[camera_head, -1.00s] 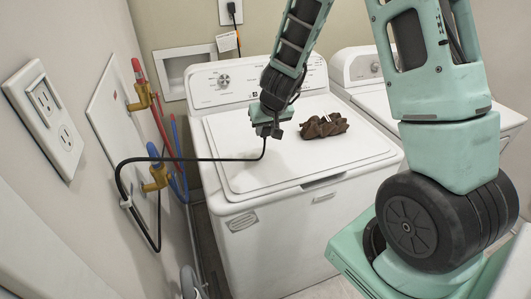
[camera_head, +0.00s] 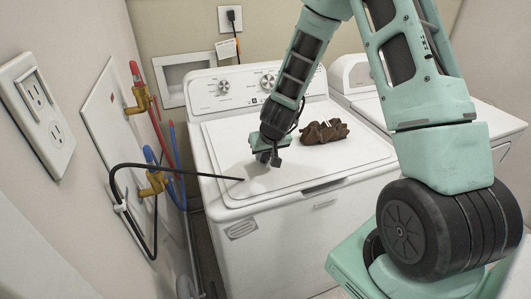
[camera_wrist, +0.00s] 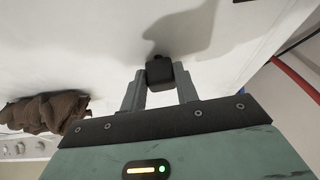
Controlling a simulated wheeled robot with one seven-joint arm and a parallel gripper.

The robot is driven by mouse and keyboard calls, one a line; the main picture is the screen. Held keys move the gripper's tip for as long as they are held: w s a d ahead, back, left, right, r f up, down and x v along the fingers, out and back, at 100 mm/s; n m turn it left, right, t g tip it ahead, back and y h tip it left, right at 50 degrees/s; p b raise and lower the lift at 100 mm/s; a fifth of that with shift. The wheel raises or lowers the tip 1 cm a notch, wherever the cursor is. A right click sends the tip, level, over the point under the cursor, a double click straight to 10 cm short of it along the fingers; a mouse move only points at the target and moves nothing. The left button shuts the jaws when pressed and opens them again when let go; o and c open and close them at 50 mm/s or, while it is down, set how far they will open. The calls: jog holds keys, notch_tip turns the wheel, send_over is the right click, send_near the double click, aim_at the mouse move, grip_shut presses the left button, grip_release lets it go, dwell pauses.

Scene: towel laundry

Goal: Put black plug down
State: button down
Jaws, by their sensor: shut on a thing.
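My gripper (camera_head: 272,158) is low over the front-left part of the white washer lid (camera_head: 225,150). In the wrist view its two fingers are shut on the black plug (camera_wrist: 159,71), a small dark block between the fingertips. The plug is at or very close to the lid; I cannot tell if it touches. A black cable (camera_head: 190,172) runs from the wall at left, and its visible end lies left of the gripper, with a gap between. The brown crumpled cloth (camera_head: 324,131) lies on the lid right of the gripper; it also shows in the wrist view (camera_wrist: 45,112).
Red and blue hoses with brass valves (camera_head: 154,183) are on the left wall, beside a wall outlet (camera_head: 38,100). The washer's control panel (camera_head: 230,88) is behind the lid. A second white machine (camera_head: 480,115) stands at right. The lid's front is clear.

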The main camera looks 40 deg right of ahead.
jog(key=shift+f+b, duration=0.3)
jog(key=shift+f, duration=0.15)
jog(key=c, duration=1.1)
grip_release()
jog(key=shift+o, duration=0.2)
jog(key=shift+r, duration=0.1)
jog(key=shift+r+p, duration=0.25)
jog(key=shift+p, duration=0.1)
jog(key=p+v, duration=0.3)
jog(key=v, duration=0.8)
jog(key=s+a+r+n+g+y, duration=0.1)
jog(key=s+a+r+n+y, duration=0.2)
jog(key=a, duration=0.7)
jog(key=s+a+r+n+g+y, duration=0.1)
jog(key=s+a+r+n, duration=0.15)
jog(key=s+a, duration=0.45)
jog(key=s+a+r+n+g+h, duration=0.1)
jog(key=s+a+n, duration=0.1)
jog(key=s+a, duration=0.2)
jog(key=s+a+r+n+g+h, duration=0.1)
jog(key=s+a+r+n+g, duration=0.1)
jog(key=s, duration=0.8)
jog(key=shift+s+a+r+n, duration=0.3)
jog(key=shift+s+a+n, duration=0.05)
jog(key=shift+a+n, duration=0.45)
